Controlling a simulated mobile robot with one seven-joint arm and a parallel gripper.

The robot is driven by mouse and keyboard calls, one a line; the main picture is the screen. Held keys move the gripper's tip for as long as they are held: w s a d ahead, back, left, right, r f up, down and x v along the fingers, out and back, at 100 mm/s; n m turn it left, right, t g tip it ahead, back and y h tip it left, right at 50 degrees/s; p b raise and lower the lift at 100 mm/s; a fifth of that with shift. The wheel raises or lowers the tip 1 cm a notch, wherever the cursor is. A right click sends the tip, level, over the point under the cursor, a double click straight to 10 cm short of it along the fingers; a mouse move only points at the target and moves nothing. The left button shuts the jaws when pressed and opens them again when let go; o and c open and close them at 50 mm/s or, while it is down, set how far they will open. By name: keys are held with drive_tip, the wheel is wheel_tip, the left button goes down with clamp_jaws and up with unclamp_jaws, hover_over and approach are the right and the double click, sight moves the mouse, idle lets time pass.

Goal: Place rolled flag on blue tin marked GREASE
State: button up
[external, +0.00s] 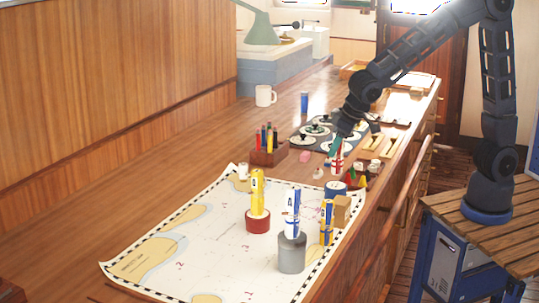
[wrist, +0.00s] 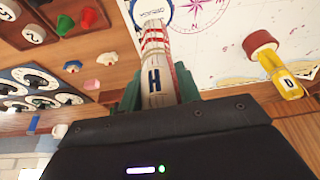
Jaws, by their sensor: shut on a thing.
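My gripper (external: 338,146) is shut on a rolled flag (external: 337,163), white with red bands. In the wrist view the flag (wrist: 155,65) shows a dark blue letter H and sits between the green fingers (wrist: 158,92). The blue tin (external: 336,190) stands on the chart's far right edge, below the flag in the external view. In the wrist view the tin's pale, blue-rimmed top (wrist: 151,8) carries lettering, and the flag's far end overlaps its edge. I cannot tell whether flag and tin touch.
A yellow rolled flag (external: 257,188) stands on a red tin (external: 257,222). A white and blue flag (external: 292,211) stands on a grey tin (external: 291,255). A wooden block (external: 342,211) and small coloured pieces (external: 361,181) are near the blue tin. A pen holder (external: 268,154) stands left.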

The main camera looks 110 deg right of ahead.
sight(336, 157)
drive_tip(key=shift+f, duration=1.9)
drive_tip(key=shift+f, duration=0.1)
drive_tip(key=o, duration=1)
drive_tip(key=v, duration=1.2)
drive_tip(key=s+a+r+n+y, duration=0.1)
drive_tip(key=s+a+n, duration=0.1)
drive_tip(key=s, duration=0.7)
drive_tip(key=s+a+r+n+y, duration=0.1)
drive_tip(key=s+a+n, duration=0.2)
drive_tip(key=s, duration=0.7)
drive_tip(key=s+a+r+n+t+y, duration=0.1)
drive_tip(key=s+a+n, duration=0.2)
drive_tip(key=s+a, duration=0.3)
drive_tip(key=shift+s+r, duration=0.2)
drive_tip(key=shift+s, duration=1.65)
